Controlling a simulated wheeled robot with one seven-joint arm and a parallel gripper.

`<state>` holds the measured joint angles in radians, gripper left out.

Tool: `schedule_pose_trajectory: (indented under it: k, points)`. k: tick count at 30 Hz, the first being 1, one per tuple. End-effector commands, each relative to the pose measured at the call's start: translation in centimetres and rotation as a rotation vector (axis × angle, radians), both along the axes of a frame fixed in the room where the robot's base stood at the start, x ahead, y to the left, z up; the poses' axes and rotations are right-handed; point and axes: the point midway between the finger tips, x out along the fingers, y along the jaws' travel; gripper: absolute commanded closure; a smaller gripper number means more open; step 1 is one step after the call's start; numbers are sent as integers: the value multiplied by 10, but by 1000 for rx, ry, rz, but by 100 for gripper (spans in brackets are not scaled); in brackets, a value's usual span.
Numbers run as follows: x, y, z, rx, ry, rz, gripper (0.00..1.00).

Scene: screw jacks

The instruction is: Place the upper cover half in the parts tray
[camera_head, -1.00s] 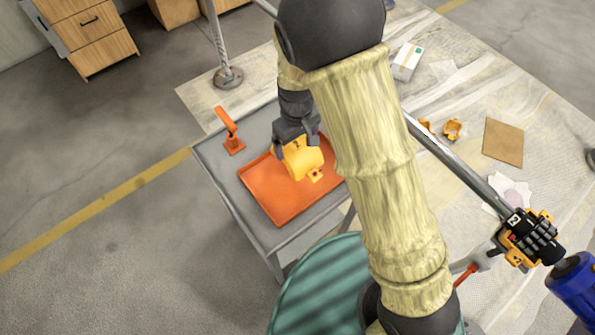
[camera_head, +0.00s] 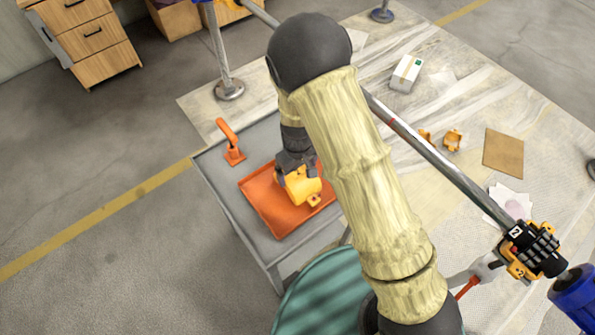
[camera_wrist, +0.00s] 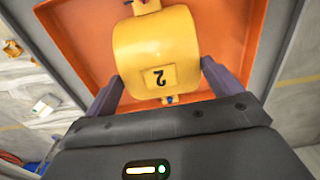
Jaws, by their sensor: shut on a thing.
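The upper cover half (camera_head: 303,188) is a yellow curved piece; in the wrist view (camera_wrist: 157,52) it carries a black "2" and small lugs at its ends. My gripper (camera_head: 283,178) is shut on it, with one finger on each side in the wrist view (camera_wrist: 160,86). The orange parts tray (camera_head: 268,215) lies on a grey cart. The cover half is over the tray's right part, low above or touching its floor; I cannot tell which. My arm hides part of the tray's right side in the head view.
A long metal shaft (camera_head: 430,160) with a yellow and black assembly (camera_head: 530,245) lies to the right. A teal round thing (camera_head: 320,295) is in front. The tray's left part is bare.

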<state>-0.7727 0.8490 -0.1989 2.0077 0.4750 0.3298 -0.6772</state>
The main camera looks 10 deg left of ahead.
Motion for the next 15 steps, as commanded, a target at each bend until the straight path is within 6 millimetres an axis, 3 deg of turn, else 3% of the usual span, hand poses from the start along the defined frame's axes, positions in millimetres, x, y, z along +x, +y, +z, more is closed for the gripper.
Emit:
schedule_pose_trajectory:
  k: [3, 15]
  points:
    - [0, 0, -14, -1, 1, -1, 43]
    - [0, 0, -19, 1, -1, -1, 43]
